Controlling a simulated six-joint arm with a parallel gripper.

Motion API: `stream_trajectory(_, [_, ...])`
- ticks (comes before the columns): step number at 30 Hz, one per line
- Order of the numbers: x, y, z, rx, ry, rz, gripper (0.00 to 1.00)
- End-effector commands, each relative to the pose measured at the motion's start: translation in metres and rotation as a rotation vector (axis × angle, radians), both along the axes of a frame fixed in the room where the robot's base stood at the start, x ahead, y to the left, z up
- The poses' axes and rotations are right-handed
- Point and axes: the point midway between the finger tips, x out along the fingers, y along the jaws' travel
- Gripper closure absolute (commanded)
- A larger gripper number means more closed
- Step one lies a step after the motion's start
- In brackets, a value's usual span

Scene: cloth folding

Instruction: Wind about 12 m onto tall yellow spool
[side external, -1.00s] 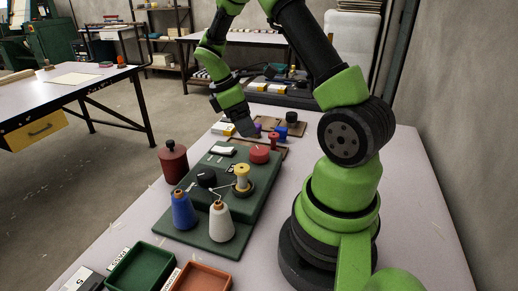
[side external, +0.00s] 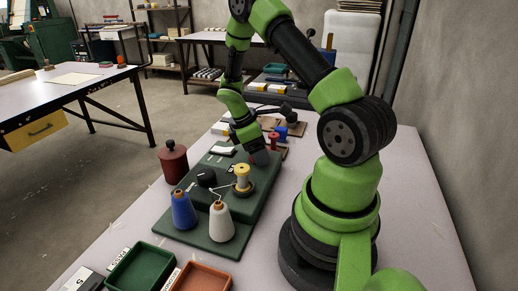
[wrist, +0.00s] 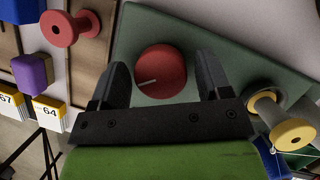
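The green winding machine (side external: 190,228) stands on the table with a yellow spool (side external: 242,172) upright on its spindle. The spool also shows at the right of the wrist view (wrist: 292,133). A blue cone (side external: 183,212) and a white cone (side external: 221,224) stand at its front; a thin pale line shows by the white cone's tip. My gripper (wrist: 160,80) is open, its fingers on either side of the round red knob (wrist: 161,72), which has a white pointer mark. Gaps show between fingers and knob. In the side view my gripper (side external: 250,150) mostly hides the knob.
A dark red lidded canister (side external: 173,164) stands left of the machine. A black knob (side external: 206,178) sits beside the spool. A red spool (wrist: 72,28) and purple block (wrist: 31,72) lie on wooden trays beyond. Green (side external: 118,284) and orange (side external: 205,276) trays lie in front.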

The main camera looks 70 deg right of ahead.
Motion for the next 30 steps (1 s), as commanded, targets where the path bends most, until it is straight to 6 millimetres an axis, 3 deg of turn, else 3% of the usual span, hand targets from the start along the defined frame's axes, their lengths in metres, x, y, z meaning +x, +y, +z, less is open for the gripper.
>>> stream_trajectory(1, [0.0001,-0.0001,0.0002,0.000,0.000,0.000,0.41])
stream_trajectory(5, [0.0001,0.0000,0.0003,0.000,0.000,0.000,0.70])
stream_trajectory(17, [0.0002,-0.0002,0.0005,-0.001,0.001,-0.067,0.69])
stream_trajectory(30, [0.0000,-0.0007,0.0005,-0.001,0.001,-0.414,0.69])
